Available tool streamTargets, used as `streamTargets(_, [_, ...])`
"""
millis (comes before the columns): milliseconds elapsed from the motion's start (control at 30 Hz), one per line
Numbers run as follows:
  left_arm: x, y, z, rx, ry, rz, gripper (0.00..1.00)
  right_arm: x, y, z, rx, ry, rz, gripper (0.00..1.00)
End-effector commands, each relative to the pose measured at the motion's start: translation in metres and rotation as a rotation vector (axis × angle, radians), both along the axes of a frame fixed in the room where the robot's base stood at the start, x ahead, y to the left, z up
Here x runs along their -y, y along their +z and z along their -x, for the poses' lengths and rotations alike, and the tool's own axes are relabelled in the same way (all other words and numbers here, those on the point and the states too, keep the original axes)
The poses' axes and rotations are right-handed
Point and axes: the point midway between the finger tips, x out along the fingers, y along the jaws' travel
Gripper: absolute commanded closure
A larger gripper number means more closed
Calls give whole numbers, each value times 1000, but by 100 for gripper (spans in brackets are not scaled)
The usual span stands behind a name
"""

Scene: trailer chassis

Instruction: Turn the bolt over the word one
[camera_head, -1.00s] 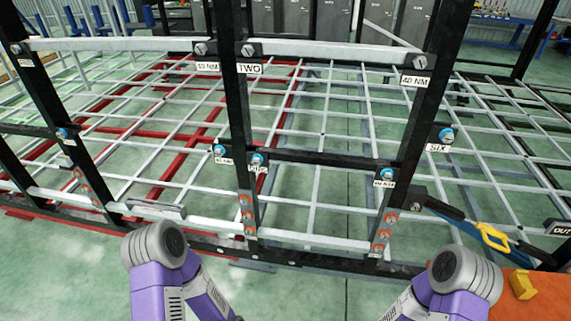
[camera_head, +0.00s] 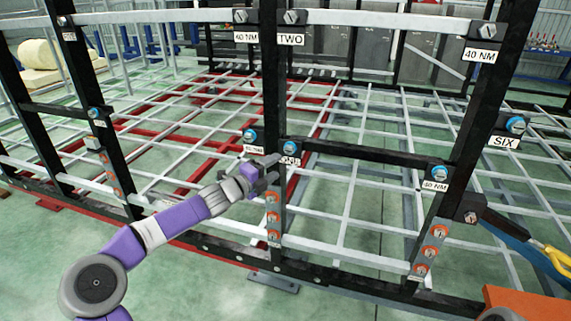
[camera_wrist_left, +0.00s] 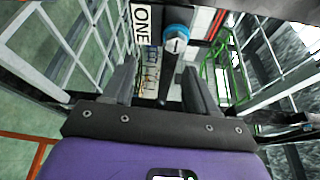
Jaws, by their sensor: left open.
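The word ONE (camera_wrist_left: 141,24) shows sideways in the left wrist view on a white label. A bolt with a blue ring (camera_wrist_left: 177,40) is beside it, on the side of the letters' tops. In the head view, a blue-ringed bolt (camera_head: 290,145) sits on the black post above a white label (camera_head: 291,160) that my gripper partly covers. My left gripper (camera_head: 270,163) is in front of the post, just below and left of that bolt. In the wrist view its two fingers (camera_wrist_left: 162,78) are apart with nothing gripped; the bolt lies beyond them. My right gripper is out of view.
Another blue-ringed bolt (camera_head: 249,134) is close by on the left. Orange-ringed bolts (camera_head: 272,217) run down the post below. The TWO label (camera_head: 291,39) is above, the SIX label (camera_head: 505,142) at right. A black crossbar (camera_head: 370,154) runs right from the post.

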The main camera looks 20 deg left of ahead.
Motion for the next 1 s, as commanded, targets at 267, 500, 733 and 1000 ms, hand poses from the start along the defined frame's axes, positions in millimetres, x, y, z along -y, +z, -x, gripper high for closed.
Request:
streamTargets(267, [-2, 22, -17, 7, 19, 117, 43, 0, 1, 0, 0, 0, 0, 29])
streamTargets(500, [14, 22, -49, 6, 19, 110, 43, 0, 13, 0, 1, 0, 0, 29])
streamTargets(733, [21, 20, -67, 5, 19, 109, 43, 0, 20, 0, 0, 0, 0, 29])
streamTargets(1000, [21, 18, -69, 5, 21, 108, 43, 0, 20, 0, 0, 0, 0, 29])
